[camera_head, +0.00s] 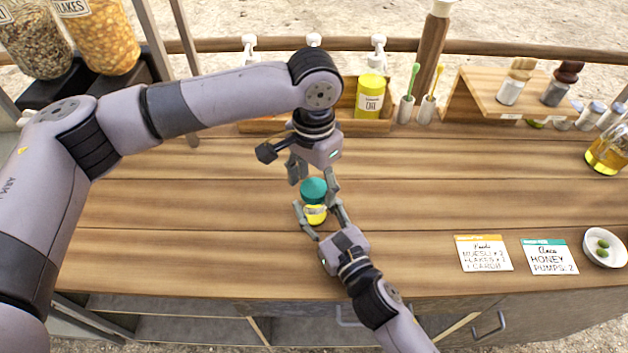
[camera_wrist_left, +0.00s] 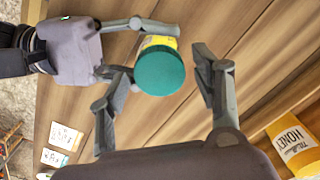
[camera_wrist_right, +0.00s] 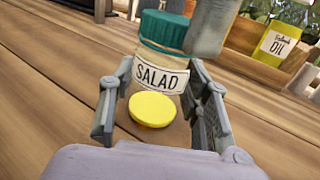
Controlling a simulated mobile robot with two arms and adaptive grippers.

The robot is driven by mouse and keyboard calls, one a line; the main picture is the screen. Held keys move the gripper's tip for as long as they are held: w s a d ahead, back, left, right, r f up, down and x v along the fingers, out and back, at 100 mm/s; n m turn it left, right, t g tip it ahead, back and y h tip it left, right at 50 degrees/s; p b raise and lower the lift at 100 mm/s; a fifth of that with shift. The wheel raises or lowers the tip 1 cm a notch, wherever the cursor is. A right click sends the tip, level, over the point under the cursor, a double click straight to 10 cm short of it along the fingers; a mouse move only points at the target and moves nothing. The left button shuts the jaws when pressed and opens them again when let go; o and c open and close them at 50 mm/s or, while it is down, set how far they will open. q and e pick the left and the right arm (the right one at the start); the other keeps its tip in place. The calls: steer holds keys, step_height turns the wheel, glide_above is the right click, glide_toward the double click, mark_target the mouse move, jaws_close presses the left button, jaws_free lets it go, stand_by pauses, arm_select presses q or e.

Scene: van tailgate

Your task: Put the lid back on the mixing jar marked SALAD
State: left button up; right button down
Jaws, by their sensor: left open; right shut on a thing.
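The SALAD jar (camera_head: 315,212) stands upright on the wooden counter with a teal lid (camera_head: 313,190) on its top. In the right wrist view the label on the jar (camera_wrist_right: 162,78) reads SALAD, with a yellow disc-like patch below it, and the teal lid (camera_wrist_right: 165,32) sits over the mouth. Whether the lid is fully seated I cannot tell. My right gripper (camera_head: 316,208) is shut around the jar's body from the front. My left gripper (camera_head: 314,178) is open above, its fingers apart on either side of the lid (camera_wrist_left: 160,70).
Behind stand a yellow OIL container (camera_head: 370,97), two cups with spoons (camera_head: 404,108) and a small wooden shelf (camera_head: 515,98). To the right lie two order cards (camera_head: 484,253) and a white bowl (camera_head: 604,247).

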arm_select(q)
steer(key=shift+o, duration=0.2)
step_height(320, 180, up, 12)
stand_by(0.6)
arm_select(e)
steer(key=c, duration=0.8)
jaws_free()
steer(key=v, duration=1.2)
